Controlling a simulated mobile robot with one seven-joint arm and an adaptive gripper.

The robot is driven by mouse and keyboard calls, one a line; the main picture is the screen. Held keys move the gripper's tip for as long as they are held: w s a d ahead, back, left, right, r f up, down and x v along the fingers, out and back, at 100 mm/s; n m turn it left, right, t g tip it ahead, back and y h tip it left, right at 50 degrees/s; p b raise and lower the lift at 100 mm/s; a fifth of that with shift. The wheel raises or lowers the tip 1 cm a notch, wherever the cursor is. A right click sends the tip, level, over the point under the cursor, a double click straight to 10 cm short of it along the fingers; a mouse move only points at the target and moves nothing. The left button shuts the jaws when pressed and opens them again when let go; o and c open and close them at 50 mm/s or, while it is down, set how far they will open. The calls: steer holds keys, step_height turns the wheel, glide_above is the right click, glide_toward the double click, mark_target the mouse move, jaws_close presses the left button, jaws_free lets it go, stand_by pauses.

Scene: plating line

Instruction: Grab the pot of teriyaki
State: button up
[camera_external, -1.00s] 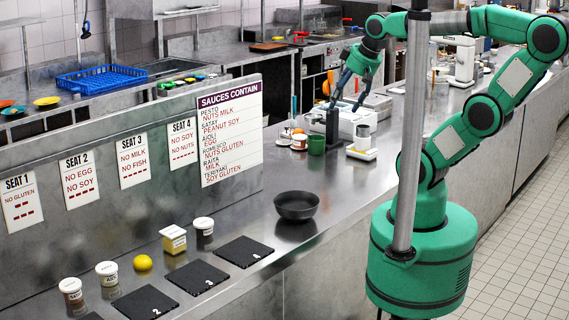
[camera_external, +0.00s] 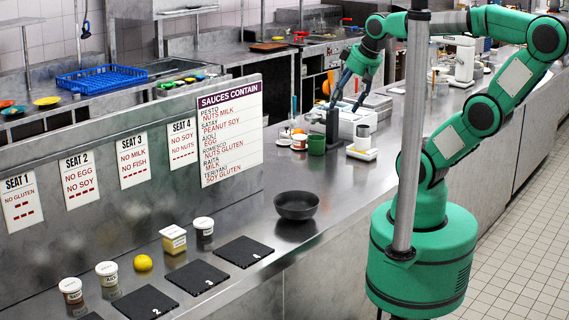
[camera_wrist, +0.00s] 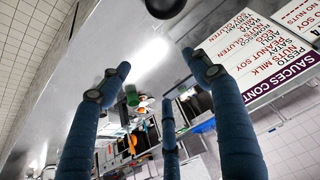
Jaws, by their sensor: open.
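My gripper (camera_external: 346,98) is open and empty, above the far part of the counter with its blue fingers pointing down. Its spread fingers also show in the wrist view (camera_wrist: 160,85), with nothing between them. Several small lidded pots stand on the counter: a brown-labelled pot (camera_external: 71,291) and a white-lidded pot (camera_external: 107,274) at the front left, and a dark-labelled pot (camera_external: 204,228) beside a yellow box. Another pot (camera_external: 299,142) with a reddish-brown band stands near the green mug. The labels are too small to read, so I cannot tell which is teriyaki.
A dark bowl (camera_external: 296,206) sits mid-counter. A green mug (camera_external: 316,145), a black block (camera_external: 332,127) and a scale (camera_external: 362,152) stand below my gripper. Black numbered slates (camera_external: 243,251) line the front. A yellow box (camera_external: 173,240) and the sauces sign (camera_external: 231,134) are at the left.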

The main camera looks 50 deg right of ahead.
steer(key=shift+o, duration=0.6)
steer(key=w+a+f+m+g+p, duration=0.1)
steer(key=w+a+f+g, duration=0.3)
steer(key=w+a, duration=1.4)
steer(key=w+a+f, duration=0.2)
steer(key=a+f, duration=0.7)
steer(key=a, duration=0.2)
steer(key=w+a+f+m+p, duration=0.1)
steer(key=w+a+f, duration=0.1)
steer(key=a+f, duration=0.7)
steer(key=shift+a, duration=1)
